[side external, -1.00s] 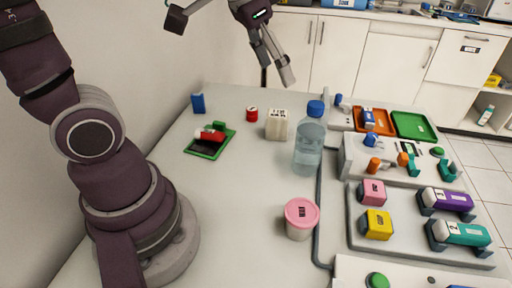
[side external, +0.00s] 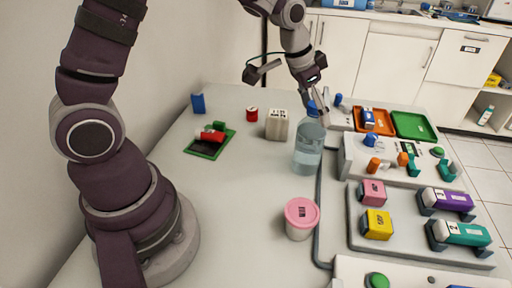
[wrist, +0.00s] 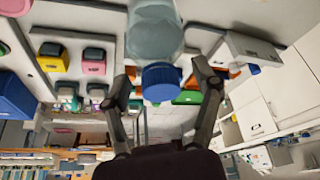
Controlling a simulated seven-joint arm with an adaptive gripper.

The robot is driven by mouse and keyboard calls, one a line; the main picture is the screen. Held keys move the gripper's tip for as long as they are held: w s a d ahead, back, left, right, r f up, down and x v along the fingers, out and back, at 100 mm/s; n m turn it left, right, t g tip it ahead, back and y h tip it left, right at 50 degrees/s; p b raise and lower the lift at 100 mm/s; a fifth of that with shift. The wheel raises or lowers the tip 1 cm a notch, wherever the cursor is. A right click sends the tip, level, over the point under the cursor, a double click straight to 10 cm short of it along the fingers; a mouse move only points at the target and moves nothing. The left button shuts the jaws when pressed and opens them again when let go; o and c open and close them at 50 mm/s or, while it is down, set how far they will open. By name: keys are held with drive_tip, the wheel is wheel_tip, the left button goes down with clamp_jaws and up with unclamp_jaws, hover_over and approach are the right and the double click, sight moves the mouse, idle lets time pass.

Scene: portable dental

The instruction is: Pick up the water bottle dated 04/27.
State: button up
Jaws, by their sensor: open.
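The water bottle (side external: 308,150) is clear with a blue cap and stands upright on the table. No date can be read on it. In the wrist view the bottle (wrist: 155,38) appears upside down, with its blue cap (wrist: 161,82) between my open fingers. My gripper (side external: 316,100) is at the bottle's cap in the side view, coming from above and behind. In the wrist view my gripper (wrist: 163,88) has one finger on each side of the cap, with gaps visible. I cannot tell whether either finger touches it.
A pink-lidded cup (side external: 301,217) stands in front of the bottle. A pale block (side external: 277,125), a red cap (side external: 252,114) and a green tray (side external: 211,146) lie to the left. Dental units with orange (side external: 374,121) and green trays (side external: 414,126) crowd the right. Table space left of the cup is clear.

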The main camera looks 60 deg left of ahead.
clamp_jaws()
idle(0.3)
